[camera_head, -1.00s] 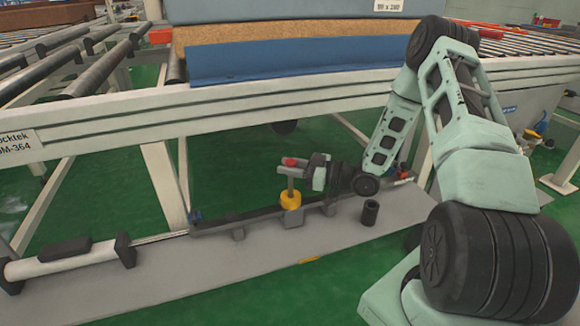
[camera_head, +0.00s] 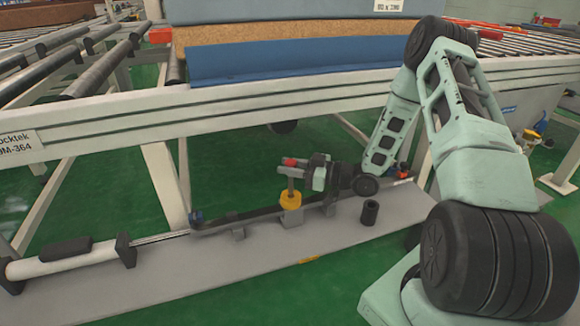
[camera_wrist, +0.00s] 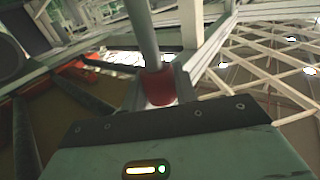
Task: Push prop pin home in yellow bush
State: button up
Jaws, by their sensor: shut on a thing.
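The prop pin is a grey metal rod (camera_head: 291,185) with a red part (camera_head: 289,161) at its top. My gripper (camera_head: 290,168) is shut on the pin near its red part, above the yellow bush (camera_head: 290,201). The pin stands roughly upright, and its lower end meets the top of the bush. I cannot tell how deep it sits inside. The wrist view shows a grey rod (camera_wrist: 143,35) and a red collar (camera_wrist: 161,88) in front of my gripper; the fingertips are not clear there.
The bush stands on a dark rail (camera_head: 255,215) along a grey plate (camera_head: 190,275). A black hollow cylinder (camera_head: 370,212) stands on the plate to the right. The white conveyor frame (camera_head: 240,117) runs above. A light-grey cylinder (camera_head: 65,258) lies at the left.

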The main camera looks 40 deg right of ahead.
aim_at(291, 192)
jog(key=shift+f+b, duration=2.7)
jog(key=shift+f, duration=1.4)
jog(key=o, duration=1.1)
jog(key=shift+o, duration=0.2)
jog(key=shift+s+d, duration=0.1)
jog(key=p+v, duration=0.4)
jog(key=v, duration=1.3)
jog(key=shift+p, duration=0.35)
